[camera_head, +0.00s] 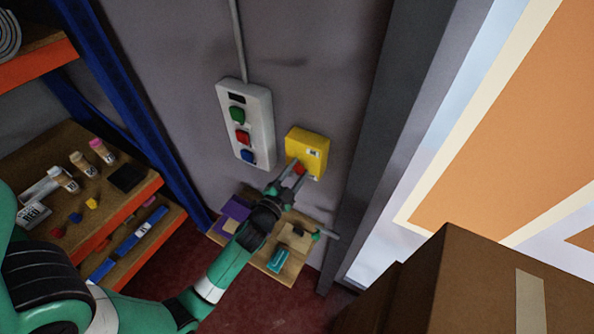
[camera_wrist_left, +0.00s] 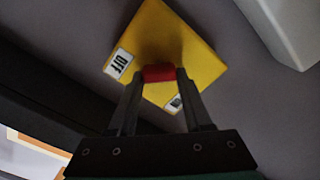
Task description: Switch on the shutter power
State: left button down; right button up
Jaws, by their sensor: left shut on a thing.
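A yellow switch box (camera_head: 310,146) is mounted on the grey wall, to the right of a white control panel. In the left wrist view the yellow box (camera_wrist_left: 185,50) carries a white label reading "Off" (camera_wrist_left: 119,63) and a second, smaller label (camera_wrist_left: 174,104) whose text I cannot read. A red switch handle (camera_head: 299,168) is on its front. My left gripper (camera_head: 288,176) is shut on the red handle, which shows between the two fingers in the left wrist view (camera_wrist_left: 158,73). My right gripper is not in view.
The white panel (camera_head: 262,115) holds green, red and blue buttons. A low wooden board with small items (camera_head: 292,272) lies below the box. An orange-edged shelf (camera_head: 150,190) stands at left. A grey door frame (camera_head: 385,110) and cardboard box (camera_head: 480,290) are at right.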

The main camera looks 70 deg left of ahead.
pick_arm(q)
jog(key=shift+c, duration=1.6)
grip_release()
jog(key=b+v, duration=0.3)
jog(key=v, duration=0.8)
jog(key=shift+s+d, duration=0.2)
jog(key=shift+s, duration=0.05)
